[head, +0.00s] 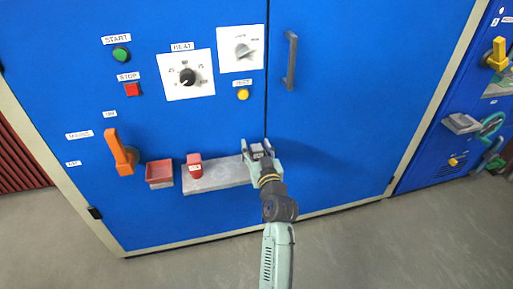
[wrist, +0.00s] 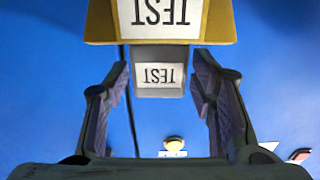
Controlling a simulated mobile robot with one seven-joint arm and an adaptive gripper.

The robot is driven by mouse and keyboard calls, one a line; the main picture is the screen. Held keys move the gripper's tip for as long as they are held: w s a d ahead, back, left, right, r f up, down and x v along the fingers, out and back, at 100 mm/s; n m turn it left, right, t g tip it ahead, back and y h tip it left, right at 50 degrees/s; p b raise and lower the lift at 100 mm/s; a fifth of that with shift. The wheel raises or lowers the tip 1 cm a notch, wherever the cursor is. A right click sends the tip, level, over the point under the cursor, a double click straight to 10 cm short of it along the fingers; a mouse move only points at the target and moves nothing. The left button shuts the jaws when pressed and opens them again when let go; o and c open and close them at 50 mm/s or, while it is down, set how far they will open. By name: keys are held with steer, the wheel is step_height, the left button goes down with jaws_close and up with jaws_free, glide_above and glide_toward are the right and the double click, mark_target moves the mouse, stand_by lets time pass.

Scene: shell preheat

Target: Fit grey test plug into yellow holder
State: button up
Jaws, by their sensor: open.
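The grey test plug (wrist: 146,58) shows in the wrist view between my fingers, with an upside-down TEST label facing me. The yellow holder (wrist: 103,28) fills the top of that view and also bears an upside-down TEST label. The plug's picture-top edge meets the holder's edge; whether it is seated in it or only behind it I cannot tell. My gripper (wrist: 160,66) is open, one finger on each side of the plug, with visible gaps. In the head view my gripper (head: 256,144) is at the right end of the grey shelf and hides the holder.
The grey shelf (head: 222,175) juts from the blue cabinet (head: 340,130). A red labelled piece (head: 194,165) stands on its left part. A red tray (head: 158,172) and an orange lever (head: 121,152) are farther left. A door handle (head: 290,61) sticks out above right.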

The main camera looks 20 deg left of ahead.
steer(key=shift+r, duration=0.1)
steer(key=shift+r+p, duration=0.3)
steer(key=shift+p, duration=0.15)
steer(key=b+v, duration=0.3)
steer(key=v, duration=0.9)
